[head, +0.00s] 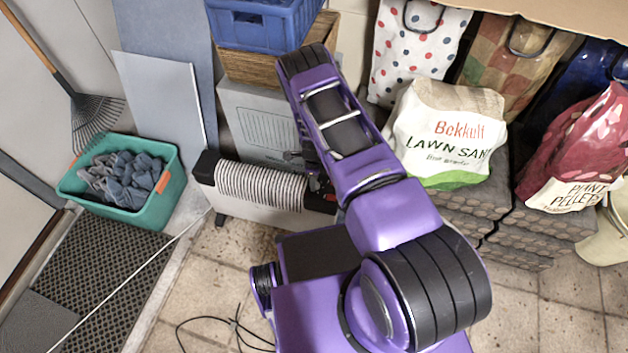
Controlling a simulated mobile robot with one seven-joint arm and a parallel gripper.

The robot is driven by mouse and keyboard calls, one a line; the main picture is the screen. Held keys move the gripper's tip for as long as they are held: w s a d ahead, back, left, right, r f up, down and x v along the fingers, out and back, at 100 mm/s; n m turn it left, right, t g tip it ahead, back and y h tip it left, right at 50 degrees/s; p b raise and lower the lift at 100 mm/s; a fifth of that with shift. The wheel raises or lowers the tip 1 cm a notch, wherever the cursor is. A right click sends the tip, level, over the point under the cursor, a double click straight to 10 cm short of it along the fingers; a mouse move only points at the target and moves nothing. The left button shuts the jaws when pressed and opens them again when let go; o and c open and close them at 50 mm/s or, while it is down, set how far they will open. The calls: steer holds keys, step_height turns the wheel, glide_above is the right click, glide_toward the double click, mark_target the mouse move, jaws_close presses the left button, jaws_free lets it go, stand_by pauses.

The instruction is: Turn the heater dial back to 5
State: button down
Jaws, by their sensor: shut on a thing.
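The heater (250,212) is a low white unit with black end caps, standing on the floor left of centre. My gripper (318,183) is down at the heater's right end, mostly hidden behind my purple arm. It is shut on the heater dial, though the fingertips can hardly be made out. The dial itself and its numbers are hidden by my arm, so its setting cannot be read.
A green tub (120,187) of dark cloths stands left of the heater. A grey box (258,118) and a blue crate (262,25) are behind it. A lawn sand bag (447,135) sits on stacked blocks at right. A black cable (215,322) lies on the floor.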

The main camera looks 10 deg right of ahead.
steer(key=n, duration=0.3)
steer(key=shift+s+n, duration=0.1)
steer(key=shift+n, duration=0.2)
steer(key=n, duration=0.4)
steer(key=shift+s+n, duration=0.15)
steer(key=shift+n, duration=0.15)
steer(key=n, duration=0.4)
steer(key=shift+s+n, duration=0.1)
steer(key=shift+n, duration=0.2)
steer(key=n, duration=0.4)
steer(key=shift+d+n, duration=0.15)
steer(key=shift+n, duration=0.15)
steer(key=n, duration=0.4)
steer(key=shift+s+d+n, duration=0.1)
steer(key=shift+d+n, duration=0.05)
steer(key=shift+n, duration=0.15)
steer(key=n, duration=0.4)
steer(key=shift+d, duration=0.15)
steer(key=n, duration=0.4)
steer(key=shift+n, duration=0.4)
steer(key=n, duration=0.4)
steer(key=shift+d, duration=0.15)
steer(key=shift+w+n, duration=0.2)
steer(key=shift+n, duration=0.1)
